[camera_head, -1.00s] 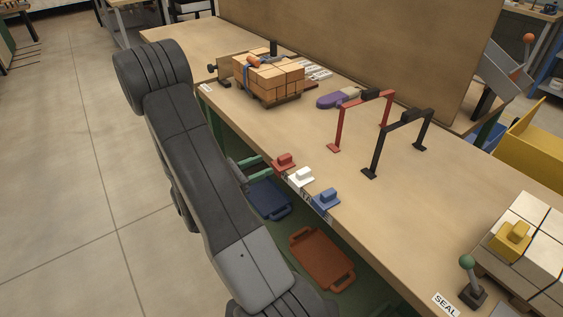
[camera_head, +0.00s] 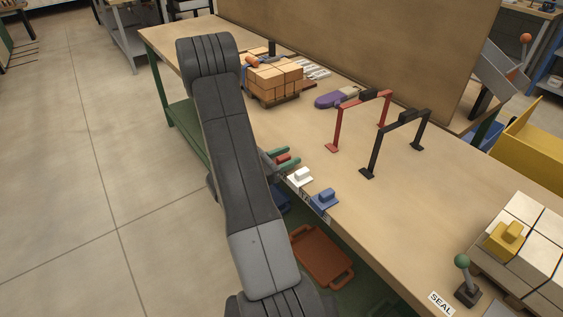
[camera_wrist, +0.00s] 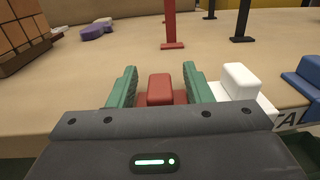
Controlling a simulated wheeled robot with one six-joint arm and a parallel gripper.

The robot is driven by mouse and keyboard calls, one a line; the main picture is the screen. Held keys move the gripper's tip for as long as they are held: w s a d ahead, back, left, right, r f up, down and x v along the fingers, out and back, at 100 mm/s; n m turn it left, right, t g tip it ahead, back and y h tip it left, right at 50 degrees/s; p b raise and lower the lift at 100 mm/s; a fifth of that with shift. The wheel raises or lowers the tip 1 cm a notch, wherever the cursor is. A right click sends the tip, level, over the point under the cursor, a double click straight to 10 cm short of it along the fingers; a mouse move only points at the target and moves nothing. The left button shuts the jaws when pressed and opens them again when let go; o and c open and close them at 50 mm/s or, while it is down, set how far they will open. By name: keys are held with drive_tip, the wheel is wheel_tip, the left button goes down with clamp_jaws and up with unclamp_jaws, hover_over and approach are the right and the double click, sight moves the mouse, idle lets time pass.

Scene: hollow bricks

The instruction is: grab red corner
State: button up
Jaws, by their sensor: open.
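The red corner (camera_wrist: 160,90) is a small red piece with a raised block on a flat base, at the table's front edge. In the wrist view it sits between the two green fingers of my gripper (camera_wrist: 160,86), which are open with one finger on each side. I cannot tell whether the fingers touch it. In the head view the red corner (camera_head: 283,158) shows only partly between the fingers of my gripper (camera_head: 283,158), and my arm hides the rest of that area.
A white corner (camera_head: 300,176) stands close on the right, then a blue corner (camera_head: 324,198). A red arch (camera_head: 337,118) and black arch (camera_head: 375,145) stand farther back. A brick stack (camera_head: 274,78) is at back left. Bare table lies behind the corners.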

drive_tip(key=shift+c, duration=0.3)
clamp_jaws()
drive_tip(key=shift+r, duration=0.15)
